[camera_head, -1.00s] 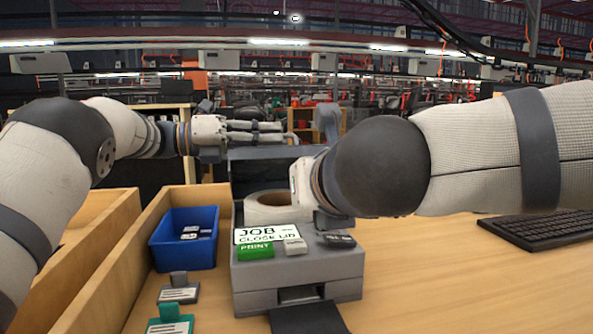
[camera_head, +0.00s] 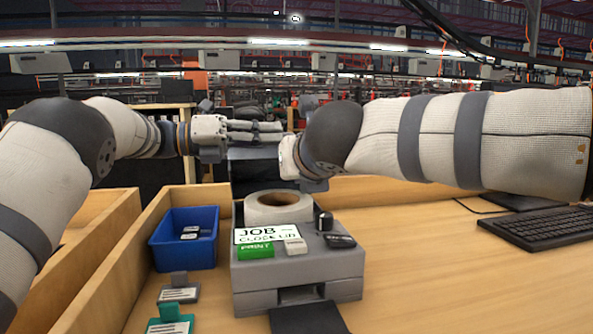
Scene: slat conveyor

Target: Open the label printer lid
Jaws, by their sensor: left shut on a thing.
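The grey label printer (camera_head: 300,272) stands on the bench with its dark lid (camera_head: 254,172) raised upright at the back. A white label roll (camera_head: 270,207) shows in the open bay. The display (camera_head: 266,234) reads "JOB CLOSE LID". My left gripper (camera_head: 256,131) reaches in from the left at the lid's top edge, its fingers pointing right and closed on the lid; the exact contact is hard to see. My right arm (camera_head: 410,135) crosses from the right, with its wrist above and behind the printer's right side. Its fingers are hidden.
A blue bin (camera_head: 186,238) with small items stands left of the printer, inside a wooden-walled area. Badge-like cards (camera_head: 178,292) lie in front of it. A black keyboard (camera_head: 552,228) is at the right. The bench between printer and keyboard is clear.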

